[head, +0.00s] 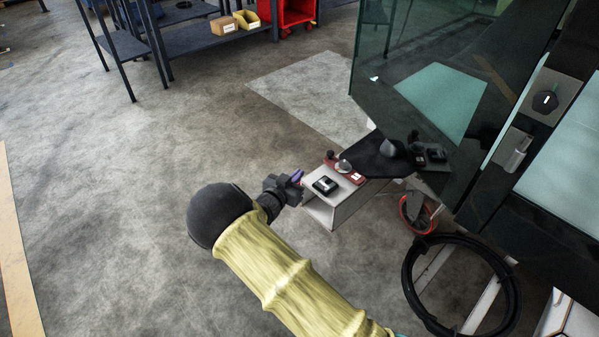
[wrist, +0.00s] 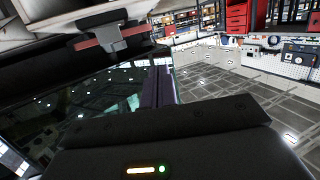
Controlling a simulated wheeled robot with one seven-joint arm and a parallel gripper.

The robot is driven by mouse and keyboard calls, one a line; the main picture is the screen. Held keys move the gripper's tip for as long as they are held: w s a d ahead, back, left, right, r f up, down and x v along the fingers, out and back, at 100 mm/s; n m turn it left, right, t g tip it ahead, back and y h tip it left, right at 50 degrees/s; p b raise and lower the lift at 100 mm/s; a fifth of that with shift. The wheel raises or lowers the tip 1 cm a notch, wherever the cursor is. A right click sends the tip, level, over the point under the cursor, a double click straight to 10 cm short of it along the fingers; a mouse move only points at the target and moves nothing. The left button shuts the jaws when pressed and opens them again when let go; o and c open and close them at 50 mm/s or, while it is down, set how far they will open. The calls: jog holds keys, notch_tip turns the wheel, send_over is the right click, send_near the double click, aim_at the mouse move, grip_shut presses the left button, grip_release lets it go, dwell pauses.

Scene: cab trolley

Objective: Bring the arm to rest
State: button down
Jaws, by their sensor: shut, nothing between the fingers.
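My arm, in a yellow sleeve, reaches up from the bottom of the head view. My gripper (head: 297,176) is at its end, just left of a small grey console box (head: 342,205). Its purple fingers are shut with nothing between them. The fingers also show in the wrist view (wrist: 158,87), upright and close together above the dark gripper body. I cannot tell whether the gripper touches the console.
The console carries a black device (head: 325,185) and red-based controls (head: 356,178). A dark glass cab panel (head: 440,90) stands at right, with a black hose ring (head: 412,290) below. A shelf trolley (head: 200,38) stands at the back. The floor on the left is clear.

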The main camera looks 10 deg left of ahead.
jog(key=s+d+r+g+y, duration=0.2)
jog(key=d+r+g, duration=0.1)
jog(key=d, duration=0.4)
jog(key=s+d+r+g+y, duration=0.2)
jog(key=d+r+g, duration=0.1)
jog(key=d, duration=0.3)
jog(key=s+d+r+n+g+y+p, duration=0.1)
jog(key=s+d+r+g, duration=0.2)
jog(key=s, duration=0.5)
jog(key=s+d+r+n+g, duration=0.1)
jog(key=s+d+r+n, duration=0.1)
jog(key=s+d, duration=0.5)
jog(key=s+d+r+n+g+y+p, duration=0.1)
jog(key=s+d+r+g, duration=0.15)
jog(key=s, duration=0.65)
jog(key=w+p+v, duration=0.2)
jog(key=p+v, duration=1)
jog(key=w+r+p+v, duration=0.1)
jog(key=w+p+v, duration=0.2)
jog(key=p+v, duration=1)
jog(key=w+p+v, duration=0.3)
jog(key=p+v, duration=0.9)
jog(key=shift+r+p, duration=0.35)
jog(key=shift+r, duration=0.4)
jog(key=shift+d, duration=0.15)
